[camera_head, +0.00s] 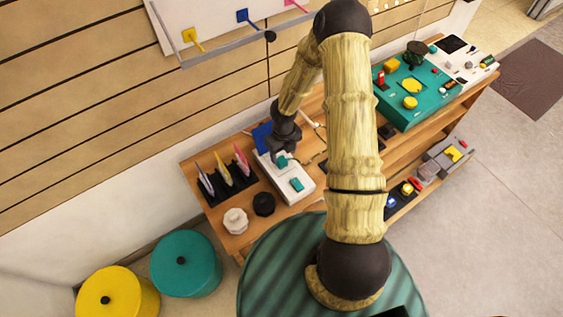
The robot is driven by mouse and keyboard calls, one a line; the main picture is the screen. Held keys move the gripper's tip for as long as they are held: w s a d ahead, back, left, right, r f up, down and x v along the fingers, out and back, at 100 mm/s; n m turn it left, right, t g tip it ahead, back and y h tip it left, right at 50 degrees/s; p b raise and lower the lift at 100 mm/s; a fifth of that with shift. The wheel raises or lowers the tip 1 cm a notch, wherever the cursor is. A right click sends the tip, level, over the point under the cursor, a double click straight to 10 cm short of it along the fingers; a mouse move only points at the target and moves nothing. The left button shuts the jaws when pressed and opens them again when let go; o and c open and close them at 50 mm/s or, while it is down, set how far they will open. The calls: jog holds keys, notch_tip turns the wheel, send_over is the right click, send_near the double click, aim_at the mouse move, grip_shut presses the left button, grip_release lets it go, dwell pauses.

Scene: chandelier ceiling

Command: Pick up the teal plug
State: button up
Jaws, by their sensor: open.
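A white block (306,193) lies on the wooden bench and carries two small teal pieces. One teal piece (282,161) is at its far end, directly at my gripper's tip. The other teal piece (297,184) sits nearer the front of the block. I cannot tell from their shapes which is the teal plug. My gripper (283,152) is open and points down at the far teal piece. The fingers are small and dark, and I cannot tell whether they are around that piece or just above it.
Left of the block, a black rack (230,184) holds several coloured upright pieces. A white knob (236,220) and a black knob (264,204) stand in front. A blue piece (262,136) is close behind my gripper. A teal panel (415,88) occupies the bench's right.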

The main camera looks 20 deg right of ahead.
aim_at(282, 161)
jog(key=f, duration=0.4)
jog(key=shift+w+a+f, duration=0.15)
jog(key=shift+a, duration=0.2)
jog(key=shift+f, duration=0.45)
jog(key=shift+s+f, duration=0.1)
jog(key=shift+s, duration=0.1)
jog(key=shift+d, duration=0.1)
jog(key=shift+c, duration=0.4)
jog(key=c, duration=1)
